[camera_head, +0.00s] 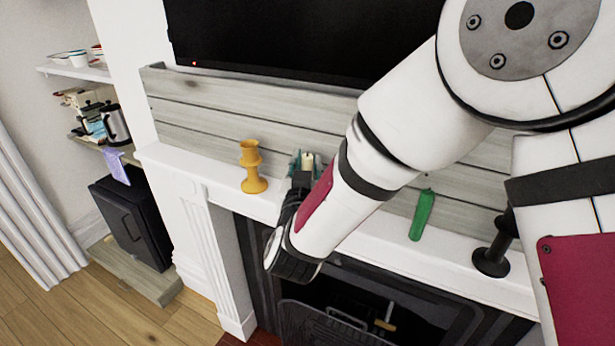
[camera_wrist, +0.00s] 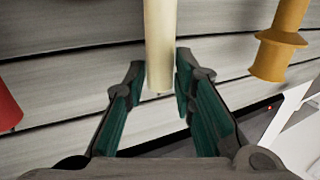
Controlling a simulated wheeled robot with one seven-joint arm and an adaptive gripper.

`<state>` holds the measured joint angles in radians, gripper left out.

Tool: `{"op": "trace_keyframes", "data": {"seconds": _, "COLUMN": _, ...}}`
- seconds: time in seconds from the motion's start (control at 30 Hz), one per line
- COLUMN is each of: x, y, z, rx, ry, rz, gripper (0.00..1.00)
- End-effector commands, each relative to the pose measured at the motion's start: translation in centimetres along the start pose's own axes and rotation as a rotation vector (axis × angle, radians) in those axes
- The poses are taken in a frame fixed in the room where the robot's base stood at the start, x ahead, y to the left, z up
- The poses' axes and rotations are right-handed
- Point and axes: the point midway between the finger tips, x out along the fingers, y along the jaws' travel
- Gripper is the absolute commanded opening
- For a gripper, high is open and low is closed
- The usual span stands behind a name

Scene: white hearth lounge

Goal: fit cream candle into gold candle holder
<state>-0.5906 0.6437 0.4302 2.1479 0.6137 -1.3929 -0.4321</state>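The cream candle (camera_wrist: 160,45) stands out between my gripper's teal fingertips in the wrist view. Its upper end also shows between them in the head view (camera_head: 308,159); my gripper and arm hide the rest. My gripper (camera_wrist: 160,78) is around the candle, its right finger very close to it and a thin gap seeming to show on the left. Whether it grips the candle is unclear. The gold candle holder (camera_head: 251,168) stands upright on the white mantel, left of my gripper, with nothing in its top. It shows at the upper right of the wrist view (camera_wrist: 279,45).
On the mantel (camera_head: 215,183), a green candle (camera_head: 422,215) and a black holder (camera_head: 493,250) stand right of my gripper. A red object (camera_wrist: 7,108) is at the wrist view's left edge. The TV (camera_head: 280,40) hangs behind, above grey planks. The mantel between gripper and gold holder looks clear.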

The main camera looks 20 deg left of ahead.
Motion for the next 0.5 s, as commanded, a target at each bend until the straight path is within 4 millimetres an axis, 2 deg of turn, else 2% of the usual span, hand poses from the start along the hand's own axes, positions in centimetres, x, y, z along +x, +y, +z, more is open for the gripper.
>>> {"op": "trace_keyframes", "data": {"seconds": 0.13, "x": 1.21, "y": -0.02, "z": 0.04, "rx": -0.001, "ry": 0.0, "rz": -0.001, "gripper": 0.24}}
{"op": "trace_keyframes", "data": {"seconds": 0.37, "x": 1.34, "y": -0.02, "z": 0.02, "rx": -0.001, "ry": 0.0, "rz": -0.001, "gripper": 0.24}}
{"op": "trace_keyframes", "data": {"seconds": 0.47, "x": 1.33, "y": -0.02, "z": 0.02, "rx": -0.001, "ry": 0.0, "rz": -0.001, "gripper": 0.04}}
{"op": "trace_keyframes", "data": {"seconds": 0.5, "x": 1.33, "y": -0.02, "z": 0.02, "rx": -0.001, "ry": 0.0, "rz": -0.001, "gripper": 0.0}}
